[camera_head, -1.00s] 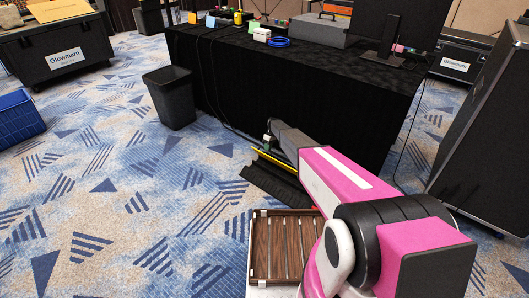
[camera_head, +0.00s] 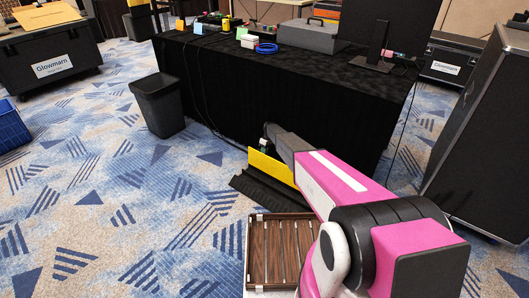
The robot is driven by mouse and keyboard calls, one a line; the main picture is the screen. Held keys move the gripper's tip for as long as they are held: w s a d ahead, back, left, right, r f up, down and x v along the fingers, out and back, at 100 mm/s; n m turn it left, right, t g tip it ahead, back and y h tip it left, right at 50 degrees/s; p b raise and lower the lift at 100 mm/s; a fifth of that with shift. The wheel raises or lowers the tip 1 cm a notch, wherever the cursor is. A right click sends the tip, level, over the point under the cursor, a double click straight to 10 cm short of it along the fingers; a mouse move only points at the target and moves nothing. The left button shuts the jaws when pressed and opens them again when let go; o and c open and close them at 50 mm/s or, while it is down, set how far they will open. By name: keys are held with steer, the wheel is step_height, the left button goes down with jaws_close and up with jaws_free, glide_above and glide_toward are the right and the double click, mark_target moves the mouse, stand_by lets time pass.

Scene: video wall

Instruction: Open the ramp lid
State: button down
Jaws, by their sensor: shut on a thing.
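The cable ramp (camera_head: 262,192) is a black ridged strip on the carpet in front of the black-draped table. Its yellow lid (camera_head: 271,169) stands tilted up along the ramp's far side, with its broad yellow face showing. My gripper (camera_head: 266,144) is at the lid's upper edge near its left end, shut on the lid. The fingertips are small and partly hidden. My pink arm covers the right end of the ramp and lid.
The draped table (camera_head: 225,85) stands close behind the ramp, with cables hanging down its front. A dark bin (camera_head: 160,105) is to the left. A wooden slatted tray (camera_head: 257,255) is at the bottom. A tall black case (camera_head: 485,150) stands at right.

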steer(key=shift+s+a+f, duration=0.1)
steer(key=shift+s+f, duration=0.1)
steer(key=shift+f, duration=0.1)
steer(key=c, duration=1.2)
jaws_free()
steer(key=shift+o, duration=0.2)
steer(key=shift+r, duration=0.1)
steer(key=shift+r, duration=0.7)
step_height(320, 180, up, 2)
steer(key=shift+r, duration=0.25)
steer(key=s+a+r, duration=0.7)
steer(key=a, duration=0.1)
steer(key=shift+s+a, duration=0.25)
steer(key=shift+a, duration=0.15)
